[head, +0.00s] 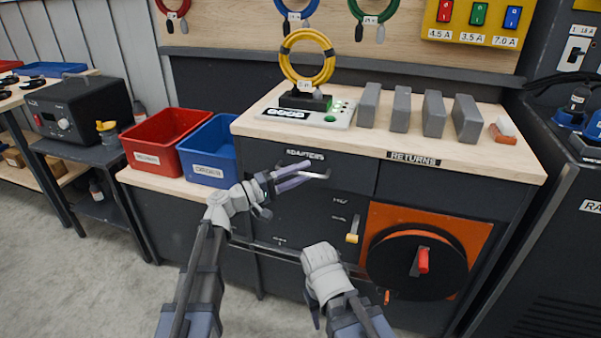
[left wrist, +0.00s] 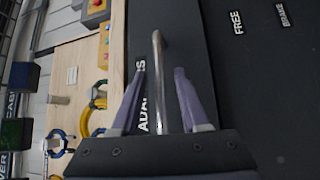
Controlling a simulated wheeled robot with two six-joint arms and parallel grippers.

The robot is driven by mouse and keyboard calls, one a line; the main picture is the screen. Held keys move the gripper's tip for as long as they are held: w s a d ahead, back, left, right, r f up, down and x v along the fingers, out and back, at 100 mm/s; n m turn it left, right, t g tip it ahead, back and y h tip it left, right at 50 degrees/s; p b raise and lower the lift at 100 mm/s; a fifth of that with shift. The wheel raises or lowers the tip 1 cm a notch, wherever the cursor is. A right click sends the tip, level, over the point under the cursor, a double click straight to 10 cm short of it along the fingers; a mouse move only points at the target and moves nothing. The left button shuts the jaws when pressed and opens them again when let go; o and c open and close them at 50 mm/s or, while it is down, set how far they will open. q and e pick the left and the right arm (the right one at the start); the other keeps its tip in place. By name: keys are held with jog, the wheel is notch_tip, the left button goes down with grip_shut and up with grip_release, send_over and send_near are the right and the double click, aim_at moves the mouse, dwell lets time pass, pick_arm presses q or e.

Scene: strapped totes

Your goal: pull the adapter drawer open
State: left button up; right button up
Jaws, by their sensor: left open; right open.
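The adapter drawer (head: 345,172) is a dark front under the wooden bench top, labelled ADAPTERS. It looks shut, its front flush with the cabinet. Its pale bar handle (left wrist: 158,80) runs between the two purple fingers of my left gripper (left wrist: 160,72) in the left wrist view, with a gap showing on both sides. In the head view my left gripper (head: 308,172) is open at the handle, whose right end (head: 326,175) shows past the fingertips. My right gripper (head: 313,312) is low in front of the cabinet, mostly hidden behind its own wrist, open and away from the drawer.
Red (head: 165,137) and blue (head: 210,150) bins stand left of the drawer. Below it are a panel with a yellow-tipped lever (head: 353,232) and an orange plate (head: 385,220) with a black reel and red knob (head: 422,260). Grey blocks (head: 402,108) stand on the bench top.

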pick_arm(q)
jog(key=shift+c, duration=0.2)
grip_shut()
dwell(1.3)
